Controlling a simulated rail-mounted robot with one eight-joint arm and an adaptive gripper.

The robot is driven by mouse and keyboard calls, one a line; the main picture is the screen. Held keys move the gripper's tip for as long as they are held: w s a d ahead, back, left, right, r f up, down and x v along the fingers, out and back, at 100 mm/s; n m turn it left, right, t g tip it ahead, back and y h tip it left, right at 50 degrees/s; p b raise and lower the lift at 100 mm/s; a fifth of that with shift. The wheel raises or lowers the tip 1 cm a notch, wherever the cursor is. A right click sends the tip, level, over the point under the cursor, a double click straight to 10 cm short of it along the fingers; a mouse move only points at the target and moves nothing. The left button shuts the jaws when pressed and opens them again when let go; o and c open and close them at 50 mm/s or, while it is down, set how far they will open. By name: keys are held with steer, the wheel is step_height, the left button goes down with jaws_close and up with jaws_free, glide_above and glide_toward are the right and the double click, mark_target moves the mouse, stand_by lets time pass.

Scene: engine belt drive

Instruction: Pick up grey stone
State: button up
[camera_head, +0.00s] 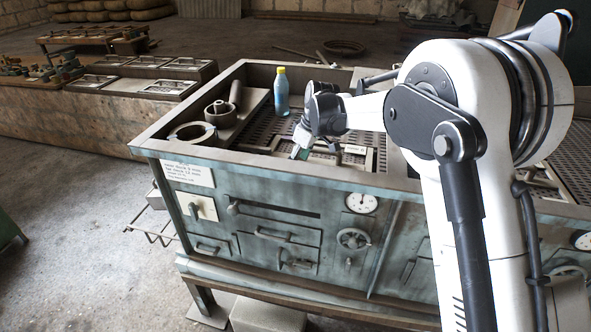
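I cannot make out a grey stone for certain in the head view. My gripper (300,151) points down into the left part of the metal workbench's recessed top (240,170), near its front rim. The wrist and the rim hide part of the gripper, and its finger opening is too small to judge. A small greenish piece shows at the fingertips, and I cannot tell whether it is part of the gripper or a separate thing.
A blue bottle with a yellow cap (282,92) stands upright behind my gripper. A metal ring (192,133) and a round cup-like part (221,113) lie at the recess's left. A pale block (266,316) is on the floor below the bench. The raised rim surrounds the recess.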

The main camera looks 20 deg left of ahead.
steer(key=shift+p+x, duration=0.3)
steer(key=shift+x, duration=1.5)
steer(key=shift+d, duration=0.1)
steer(key=shift+c, duration=0.5)
steer(key=c, duration=1.1)
